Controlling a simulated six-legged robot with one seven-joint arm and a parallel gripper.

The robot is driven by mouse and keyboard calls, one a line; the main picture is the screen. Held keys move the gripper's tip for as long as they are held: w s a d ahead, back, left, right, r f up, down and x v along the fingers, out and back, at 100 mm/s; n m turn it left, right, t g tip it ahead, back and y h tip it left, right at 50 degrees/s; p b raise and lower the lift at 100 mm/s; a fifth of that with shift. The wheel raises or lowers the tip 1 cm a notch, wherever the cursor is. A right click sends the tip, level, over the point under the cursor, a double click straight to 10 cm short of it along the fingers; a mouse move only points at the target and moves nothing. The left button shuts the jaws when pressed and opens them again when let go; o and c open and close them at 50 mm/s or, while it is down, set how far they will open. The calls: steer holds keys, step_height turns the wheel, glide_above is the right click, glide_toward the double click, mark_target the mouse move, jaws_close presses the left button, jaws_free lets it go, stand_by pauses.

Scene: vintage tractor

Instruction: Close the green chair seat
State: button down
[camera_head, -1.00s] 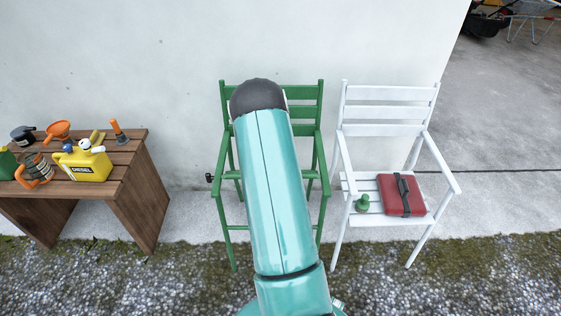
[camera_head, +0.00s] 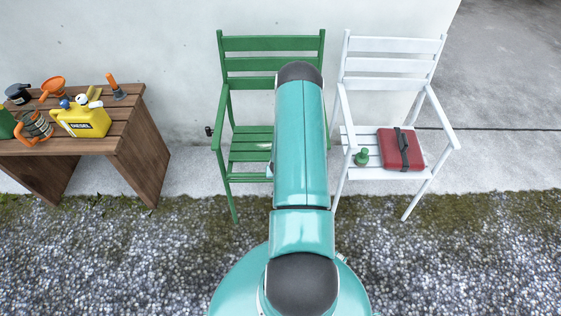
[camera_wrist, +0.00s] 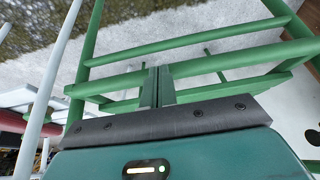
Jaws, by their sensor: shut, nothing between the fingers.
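The green chair (camera_head: 272,43) stands against the wall in the middle of the head view, with its slatted backrest upright. Its slatted seat (camera_head: 250,143) extends forward between the armrests; my arm covers its right part. Green bars of the chair (camera_wrist: 215,63) cross the wrist view. My gripper (camera_wrist: 158,72) shows there with its two narrow fingers side by side, shut and empty, in front of the green bars. I cannot tell whether the fingertips touch the chair. In the head view my gripper is hidden behind my arm.
A white chair (camera_head: 385,68) stands close on the right, holding a red case (camera_head: 393,150) and a small green object (camera_head: 362,157). A wooden table (camera_head: 143,150) with a yellow diesel can (camera_head: 84,120) and other items stands left. Gravel (camera_head: 130,250) in front is clear.

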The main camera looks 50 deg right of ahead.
step_height(320, 180, down, 8)
steer(key=shift+s+a, duration=0.3)
steer(key=shift+a, duration=0.1)
steer(key=shift+r, duration=0.15)
